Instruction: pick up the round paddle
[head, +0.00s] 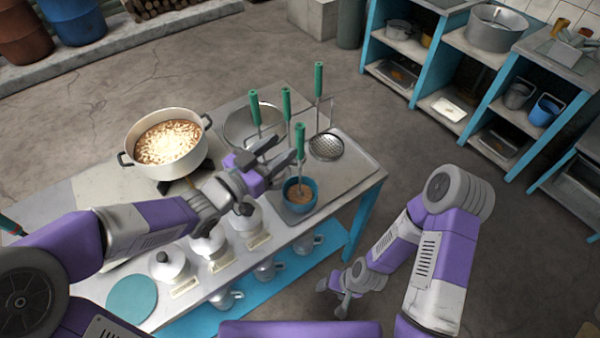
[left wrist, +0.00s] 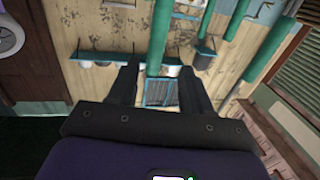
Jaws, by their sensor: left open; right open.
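Several tools with upright green handles stand at the right end of the table. One (head: 319,80) ends in a round perforated disc (head: 326,147). Another (head: 300,140) stands in a blue bowl (head: 301,203); two more (head: 255,108) (head: 286,102) rise behind my left gripper, their lower ends partly hidden. I cannot tell for sure which is the round paddle. My left gripper (head: 281,156) is open close to the handle in the bowl. In the left wrist view a green handle (left wrist: 160,40) shows between the fingers (left wrist: 158,85), with no clear contact. My right gripper (head: 332,298) is open and empty beside the table's front.
A white pot (head: 168,143) of pale food stands on a burner at the left. Several lidded pots (head: 171,265) line the table's front, with mugs on the blue shelf (head: 330,236) below. Blue-framed shelving (head: 455,90) stands at the back right. The floor between is clear.

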